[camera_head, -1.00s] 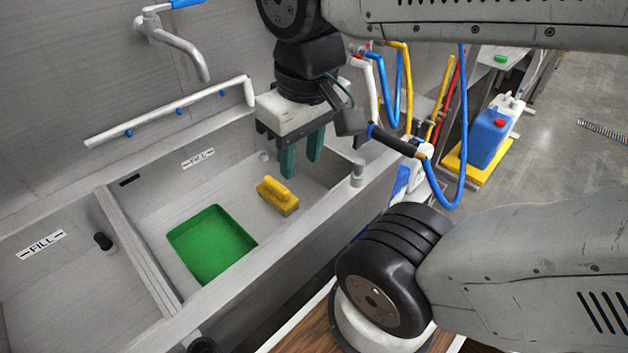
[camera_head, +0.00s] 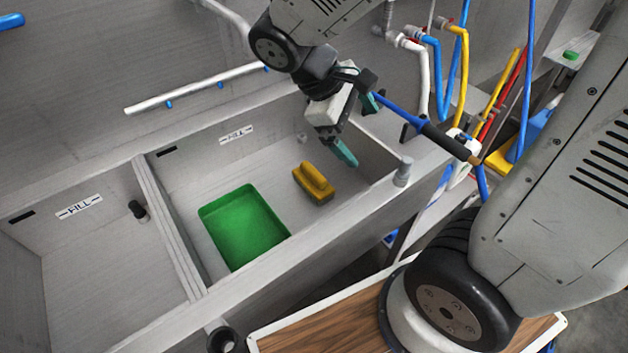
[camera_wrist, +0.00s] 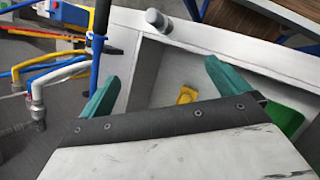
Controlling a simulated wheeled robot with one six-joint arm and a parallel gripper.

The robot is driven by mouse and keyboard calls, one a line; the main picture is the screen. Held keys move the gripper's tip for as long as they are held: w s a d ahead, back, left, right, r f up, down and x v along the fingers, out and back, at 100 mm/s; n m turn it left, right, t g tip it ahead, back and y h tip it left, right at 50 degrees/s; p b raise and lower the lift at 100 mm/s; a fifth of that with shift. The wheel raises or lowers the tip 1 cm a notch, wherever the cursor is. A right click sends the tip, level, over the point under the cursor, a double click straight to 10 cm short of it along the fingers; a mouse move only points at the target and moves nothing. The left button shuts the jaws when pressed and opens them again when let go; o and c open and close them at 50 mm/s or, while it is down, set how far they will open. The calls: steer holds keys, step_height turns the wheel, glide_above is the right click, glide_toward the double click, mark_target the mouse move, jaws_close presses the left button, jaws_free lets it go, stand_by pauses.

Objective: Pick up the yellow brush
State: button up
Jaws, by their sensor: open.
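The yellow brush (camera_head: 313,183) lies on the floor of the right sink basin, beside the green tray (camera_head: 243,228). In the wrist view the brush (camera_wrist: 186,95) shows small and far below, between my fingers and partly hidden by the gripper body. My gripper (camera_head: 357,130) is tilted above the basin's back right part, with its teal fingers apart and nothing between them. It is up and to the right of the brush, not touching it. The gripper also shows in the wrist view (camera_wrist: 165,88).
A blue spray hose with a black handle (camera_head: 445,138) passes close to the right of my gripper. A grey post (camera_head: 403,172) stands on the basin's right rim. A divider (camera_head: 168,228) separates the left basin. Yellow, blue and white pipes (camera_head: 422,75) stand at the back right.

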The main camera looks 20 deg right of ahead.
steer(key=w+a+f+n+t+h, duration=0.1)
steer(key=w+a+f+n+h, duration=0.25)
steer(key=w+f+n, duration=0.35)
steer(key=n+t+h, duration=0.3)
steer(key=n+t, duration=0.1)
steer(key=n, duration=0.2)
glide_toward(319, 171)
steer(key=w+d+f, duration=0.2)
steer(key=d, duration=0.1)
steer(key=shift+w, duration=0.15)
steer(key=x, duration=0.7)
steer(key=shift+s+d+f, duration=0.25)
steer(key=shift+f, duration=0.2)
steer(key=c, duration=1.1)
steer(key=shift+o, duration=0.2)
steer(key=shift+r, duration=0.2)
step_height(319, 171, up, 10)
